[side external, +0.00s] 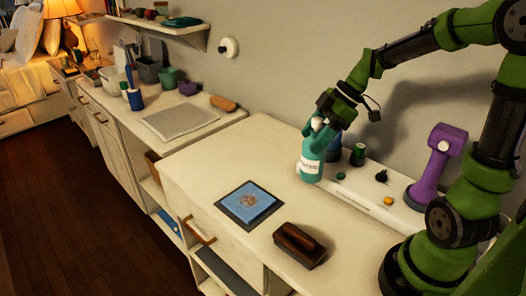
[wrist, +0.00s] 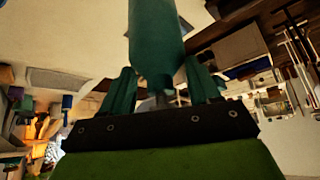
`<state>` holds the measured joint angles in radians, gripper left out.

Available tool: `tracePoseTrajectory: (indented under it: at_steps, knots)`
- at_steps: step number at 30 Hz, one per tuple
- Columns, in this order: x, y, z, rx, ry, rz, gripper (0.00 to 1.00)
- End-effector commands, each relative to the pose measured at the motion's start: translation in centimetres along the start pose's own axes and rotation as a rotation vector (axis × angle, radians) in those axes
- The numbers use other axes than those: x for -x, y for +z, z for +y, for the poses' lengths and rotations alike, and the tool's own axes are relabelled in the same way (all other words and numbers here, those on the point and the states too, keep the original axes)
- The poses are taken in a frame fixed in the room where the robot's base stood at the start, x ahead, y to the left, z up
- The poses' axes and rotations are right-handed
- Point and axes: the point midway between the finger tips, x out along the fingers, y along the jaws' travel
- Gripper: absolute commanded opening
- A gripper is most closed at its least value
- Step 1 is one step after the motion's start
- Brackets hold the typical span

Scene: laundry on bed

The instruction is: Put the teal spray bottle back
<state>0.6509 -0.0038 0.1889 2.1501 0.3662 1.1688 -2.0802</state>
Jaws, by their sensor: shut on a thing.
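The teal spray bottle (side external: 311,160) has a white label and a white top. It hangs roughly upright below my gripper (side external: 322,118), near the left end of the pale tray strip on the near counter. My gripper is shut on the bottle around its upper part. I cannot tell whether its base touches the counter or is slightly above it. In the wrist view the bottle (wrist: 156,35) runs from the top edge down between the fingers of my gripper (wrist: 160,88). Its head is partly hidden by the fingers.
The pale tray strip (side external: 345,198) holds a green spool (side external: 358,154), small pieces and a purple upright tool (side external: 437,165). A dark blue item (side external: 334,150) stands behind the bottle. A blue folded cloth (side external: 249,198) and brown brush (side external: 298,245) lie in front. The counter left of the bottle is clear.

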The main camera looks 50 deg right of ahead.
Motion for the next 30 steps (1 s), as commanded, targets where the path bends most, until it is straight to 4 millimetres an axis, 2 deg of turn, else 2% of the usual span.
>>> tracePoseTrajectory:
  at_steps: [3, 6, 24, 30]
  knots:
    - [0.5, 0.7, -2.5, 0.103, -0.065, 0.001, 0.00]
    - [0.3, 0.7, -3.9, 0.175, -0.112, 0.001, 0.00]
    - [-6.1, 4.6, -4.1, 0.219, -0.143, 0.000, 0.00]
    - [-6.5, 4.8, -4.1, 0.222, -0.138, 0.000, 0.00]
